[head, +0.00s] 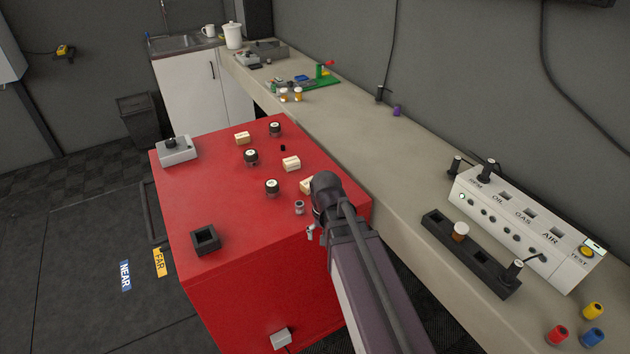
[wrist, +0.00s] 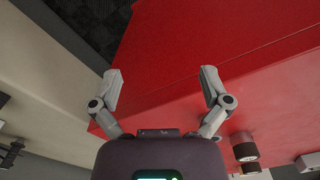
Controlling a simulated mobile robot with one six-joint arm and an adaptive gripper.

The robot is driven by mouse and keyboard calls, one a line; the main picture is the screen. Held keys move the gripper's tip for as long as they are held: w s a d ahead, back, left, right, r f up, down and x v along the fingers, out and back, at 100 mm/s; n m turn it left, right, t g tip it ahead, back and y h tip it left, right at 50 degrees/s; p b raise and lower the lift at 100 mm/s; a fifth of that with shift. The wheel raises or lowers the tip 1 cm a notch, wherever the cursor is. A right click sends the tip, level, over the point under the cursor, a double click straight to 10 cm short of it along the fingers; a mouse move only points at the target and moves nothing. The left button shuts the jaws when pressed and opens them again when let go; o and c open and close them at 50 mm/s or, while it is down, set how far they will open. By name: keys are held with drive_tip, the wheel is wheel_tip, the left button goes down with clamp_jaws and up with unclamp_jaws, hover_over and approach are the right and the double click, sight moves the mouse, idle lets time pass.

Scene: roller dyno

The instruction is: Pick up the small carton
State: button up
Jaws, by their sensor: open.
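Small cream cartons stand on the red cabinet top: one at the back (head: 242,138), one in the middle (head: 291,163), and one (head: 307,186) partly hidden behind my arm. Which one the task means I cannot tell. In the wrist view a pale carton (wrist: 310,161) shows at the lower right edge, cut off by the frame. My gripper (wrist: 162,84) is open and empty, its two fingers apart over the red surface near an edge. In the head view my arm hides most of the gripper, near the cabinet's right front side. It touches no carton.
Dark-capped jars (head: 272,187) and a small grey canister (head: 299,207) stand among the cartons on the red cabinet (head: 225,190). A black square holder (head: 205,240) is at front left, a grey box (head: 177,150) at back left. A long bench (head: 370,140) runs along the right.

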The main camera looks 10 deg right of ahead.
drive_tip(key=w+r+m+p, duration=0.5)
drive_tip(key=w+r, duration=0.1)
drive_tip(key=w, duration=0.5)
drive_tip(key=w+r+m+p, duration=0.5)
drive_tip(key=w+r+p, duration=0.1)
drive_tip(key=w, duration=0.6)
drive_tip(key=shift+w+d+m, duration=0.15)
drive_tip(key=shift+d+m, duration=0.15)
drive_tip(key=shift+d, duration=0.05)
drive_tip(key=shift+f, duration=0.15)
drive_tip(key=f+b, duration=0.3)
drive_tip(key=b, duration=0.1)
drive_tip(key=shift+w+a+f, duration=0.15)
drive_tip(key=shift+w+f, duration=0.1)
drive_tip(key=shift+f, duration=0.1)
wheel_tip(320, 180, down, 5)
drive_tip(key=b, duration=0.4)
drive_tip(key=shift+s+r, duration=0.15)
